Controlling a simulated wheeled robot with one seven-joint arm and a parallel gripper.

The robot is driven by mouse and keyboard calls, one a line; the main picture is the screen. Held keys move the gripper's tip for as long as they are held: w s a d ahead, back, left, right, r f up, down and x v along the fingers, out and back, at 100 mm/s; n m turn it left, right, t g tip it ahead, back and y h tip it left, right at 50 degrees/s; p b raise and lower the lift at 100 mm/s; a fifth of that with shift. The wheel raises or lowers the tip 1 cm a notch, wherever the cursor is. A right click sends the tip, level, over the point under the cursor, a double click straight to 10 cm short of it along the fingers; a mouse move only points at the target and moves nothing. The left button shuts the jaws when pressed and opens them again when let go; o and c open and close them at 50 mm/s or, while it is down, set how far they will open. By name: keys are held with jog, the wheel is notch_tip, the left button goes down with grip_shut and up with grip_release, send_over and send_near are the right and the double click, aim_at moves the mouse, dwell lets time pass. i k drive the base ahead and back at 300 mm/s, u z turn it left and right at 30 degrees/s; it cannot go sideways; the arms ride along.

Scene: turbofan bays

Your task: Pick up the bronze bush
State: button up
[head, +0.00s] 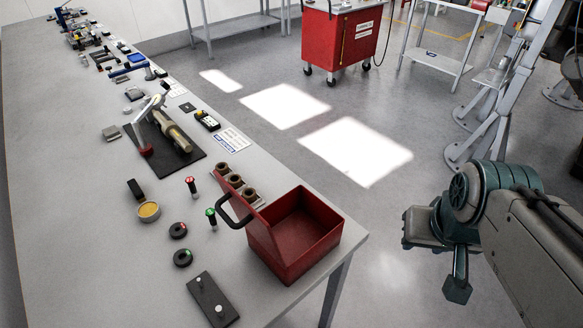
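Several small brownish ring-shaped parts stand in a row on a light holder on the bench, behind the red bin; they look like bronze bushes. The far one (222,170), the middle one (235,181) and the near one (250,194) are upright with open tops. The bin's raised wall and black handle partly hide the holder. I cannot tell which one is the task's bush. My gripper (457,280) is at the right, off the bench and over the floor, far from the bushes. Its fingers are not clear enough to tell open from shut.
The red bin (306,236) stands at the bench's right edge, between the bushes and my arm. Green (211,217) and red (191,185) handled tools stand left of the bushes. A black mat (188,160) holds a shaft-like part. A red cart (342,38) stands behind.

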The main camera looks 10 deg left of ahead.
aim_at(235, 180)
jog(key=z, duration=1.05)
jog(key=i, duration=2.85)
jog(key=u, duration=3.05)
jog(key=i, duration=2.7)
jog(key=u, duration=0.65)
